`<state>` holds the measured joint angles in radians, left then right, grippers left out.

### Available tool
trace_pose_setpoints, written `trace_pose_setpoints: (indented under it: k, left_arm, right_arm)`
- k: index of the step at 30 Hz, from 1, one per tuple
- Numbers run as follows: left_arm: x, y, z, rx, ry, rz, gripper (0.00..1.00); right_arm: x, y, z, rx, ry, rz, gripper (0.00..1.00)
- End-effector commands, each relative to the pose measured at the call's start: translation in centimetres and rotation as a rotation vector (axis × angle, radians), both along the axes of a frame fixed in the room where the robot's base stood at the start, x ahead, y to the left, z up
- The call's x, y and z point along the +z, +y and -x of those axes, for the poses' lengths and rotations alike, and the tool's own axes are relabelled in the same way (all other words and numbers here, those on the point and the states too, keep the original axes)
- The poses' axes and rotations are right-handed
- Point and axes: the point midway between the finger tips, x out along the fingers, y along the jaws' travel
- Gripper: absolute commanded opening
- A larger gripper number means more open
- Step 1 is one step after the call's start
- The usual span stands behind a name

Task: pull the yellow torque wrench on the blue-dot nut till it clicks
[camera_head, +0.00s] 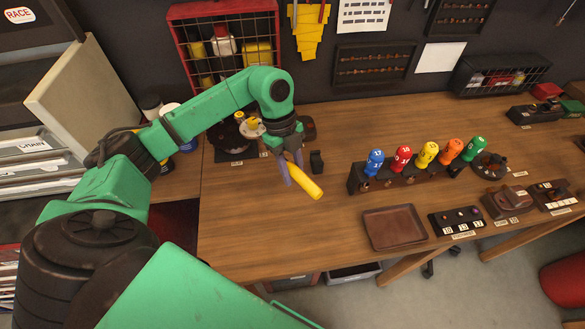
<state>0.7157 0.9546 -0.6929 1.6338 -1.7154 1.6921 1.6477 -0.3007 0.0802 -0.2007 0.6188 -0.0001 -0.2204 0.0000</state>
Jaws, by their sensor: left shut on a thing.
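The torque wrench with the yellow handle (306,183) is over the left part of the wooden bench, its handle slanting down toward the lower right. My left gripper (291,167) is shut on it near the upper end of the handle. The wrench's head is hidden behind my gripper and wrist. A dark fixture (233,151) with a pale round part (252,127) stands just left of my wrist. I cannot make out a blue dot or which nut the wrench sits on. My right gripper is not in view.
A small black block (316,162) stands close right of the gripper. A dark rack (372,184) holds several colour-topped tools. A brown tray (394,228) lies near the front edge. The bench (285,232) is clear in front of the handle. A red wire crate (228,45) is behind.

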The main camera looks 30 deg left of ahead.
Motion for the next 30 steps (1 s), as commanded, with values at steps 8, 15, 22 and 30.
trace_pose_setpoints:
  k: [8,15,22,30]
  left_arm:
    - [0.19,0.0,-0.05,0.0,-0.002,0.001,0.0]
    - [0.24,-0.25,0.1,-0.002,0.0,-0.002,0.0]
    - [0.11,-0.4,0.17,-0.002,0.0,-0.003,0.0]
    - [0.2,-0.38,0.25,-0.002,0.0,-0.003,0.0]
  right_arm:
    - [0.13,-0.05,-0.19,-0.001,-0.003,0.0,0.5]
    - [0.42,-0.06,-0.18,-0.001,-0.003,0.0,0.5]
    - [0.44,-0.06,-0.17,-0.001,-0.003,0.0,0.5]
    - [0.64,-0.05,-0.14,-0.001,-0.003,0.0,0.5]
